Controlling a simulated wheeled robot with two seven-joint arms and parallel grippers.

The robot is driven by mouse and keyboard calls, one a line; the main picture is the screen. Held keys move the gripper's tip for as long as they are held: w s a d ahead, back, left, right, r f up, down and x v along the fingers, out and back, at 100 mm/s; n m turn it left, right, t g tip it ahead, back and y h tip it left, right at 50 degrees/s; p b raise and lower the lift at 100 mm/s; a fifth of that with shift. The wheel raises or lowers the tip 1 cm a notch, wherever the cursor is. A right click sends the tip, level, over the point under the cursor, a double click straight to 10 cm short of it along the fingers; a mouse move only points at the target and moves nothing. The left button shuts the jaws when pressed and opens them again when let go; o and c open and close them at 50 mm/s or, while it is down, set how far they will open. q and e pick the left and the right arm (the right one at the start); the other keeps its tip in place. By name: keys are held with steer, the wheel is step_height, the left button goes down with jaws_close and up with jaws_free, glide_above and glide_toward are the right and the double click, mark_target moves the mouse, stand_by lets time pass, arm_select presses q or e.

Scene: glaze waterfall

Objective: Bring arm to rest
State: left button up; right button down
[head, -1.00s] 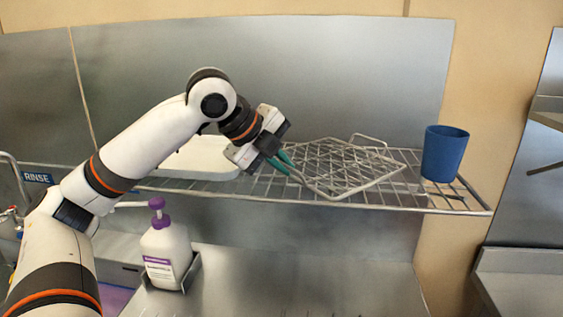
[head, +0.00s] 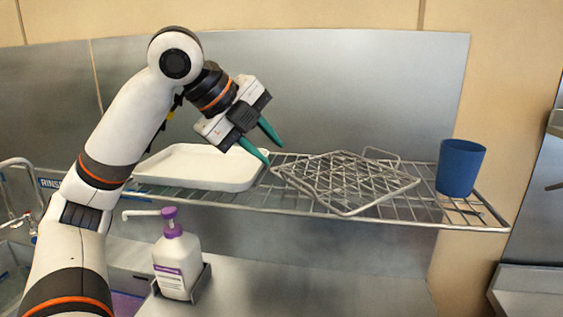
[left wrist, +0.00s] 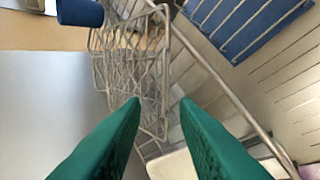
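My left gripper (head: 272,148) is open and empty, with its green fingers spread apart. It hangs in the air above the wire shelf, between the white tray and the metal wire rack. The left wrist view also shows the two green fingers (left wrist: 158,108) apart with nothing between them. The wire rack (head: 345,180) lies on the shelf to the right of the gripper; it also shows in the left wrist view (left wrist: 135,60), beyond the fingertips. My right gripper is in neither view.
The wire shelf (head: 420,222) runs along the steel wall. A white tray (head: 200,168) lies on its left part and a blue cup (head: 460,168) stands at its right end. A white pump bottle with a purple top (head: 177,260) stands below, near my left arm.

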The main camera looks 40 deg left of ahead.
arm_select(q)
steer(key=shift+v, duration=1.05)
steer(key=shift+r, duration=0.1)
